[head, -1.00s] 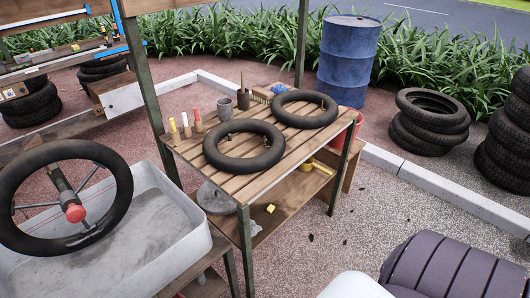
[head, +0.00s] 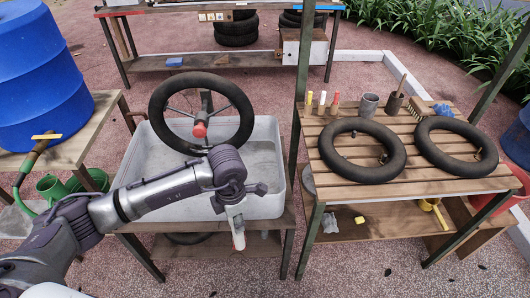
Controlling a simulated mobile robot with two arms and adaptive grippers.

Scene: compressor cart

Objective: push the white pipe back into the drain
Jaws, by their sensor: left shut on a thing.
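My left arm reaches in from the left across the front of the large pale basin (head: 268,140). My left gripper (head: 236,222) points down at the basin's front wall, right of its middle. It is shut on the white pipe (head: 239,241), whose lower end shows below the fingers, in front of the basin stand. The pipe's upper part and the drain are hidden behind the gripper and wrist, so I cannot tell how the pipe sits against the drain. My right gripper is out of view.
A black tyre (head: 160,105) with a red knob (head: 199,129) stands upright over the basin. A slatted table (head: 410,160) with two inner tubes is at right. A blue barrel (head: 45,80) and a green hose (head: 22,188) are at left.

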